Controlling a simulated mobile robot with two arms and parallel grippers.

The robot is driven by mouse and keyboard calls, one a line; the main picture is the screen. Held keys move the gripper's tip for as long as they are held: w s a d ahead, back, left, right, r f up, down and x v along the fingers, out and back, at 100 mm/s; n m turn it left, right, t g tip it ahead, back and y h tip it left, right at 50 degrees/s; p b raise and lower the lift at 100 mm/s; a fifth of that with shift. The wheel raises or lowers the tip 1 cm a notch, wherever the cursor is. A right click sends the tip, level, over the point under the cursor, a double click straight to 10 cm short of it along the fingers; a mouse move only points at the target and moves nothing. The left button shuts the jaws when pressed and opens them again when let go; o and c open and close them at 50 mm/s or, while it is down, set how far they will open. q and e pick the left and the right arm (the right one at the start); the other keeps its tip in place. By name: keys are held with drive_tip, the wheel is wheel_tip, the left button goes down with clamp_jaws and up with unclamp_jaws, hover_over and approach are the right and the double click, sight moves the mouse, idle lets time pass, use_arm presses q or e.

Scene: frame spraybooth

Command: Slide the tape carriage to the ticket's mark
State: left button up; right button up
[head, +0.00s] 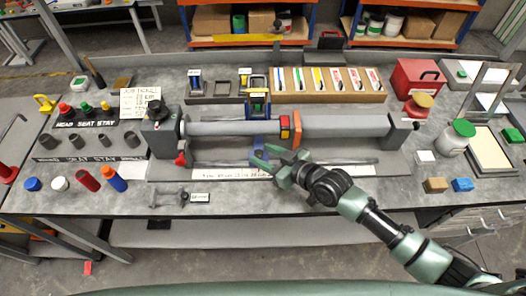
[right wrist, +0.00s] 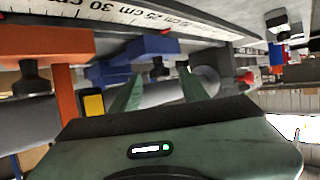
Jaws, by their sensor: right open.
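The blue tape carriage (head: 258,142) sits on the rail in front of the long grey tube (head: 345,124), left of an orange bracket (head: 297,128). My right gripper (head: 263,160) is open at the carriage's front. In the right wrist view, the blue carriage part (right wrist: 150,47) lies just beyond my right fingertips (right wrist: 157,85); I cannot tell whether they touch it. The scale strip (head: 225,174) runs along the front and also shows in the wrist view (right wrist: 130,15). The white ticket (head: 140,101) stands at the left; its writing is too small to read. My left gripper is out of view.
A tray of coloured tools (head: 330,99) stands behind the tube. A red box (head: 417,78) and a green-lidded jar (head: 455,140) are at the right. Bottles and caps (head: 115,179) stand front left. A small metal part (head: 168,199) lies near the front edge.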

drive_tip(key=shift+w+a+f, duration=0.2)
drive_tip(key=shift+w+a, duration=0.05)
drive_tip(key=shift+a, duration=0.05)
clamp_jaws()
idle(1.3)
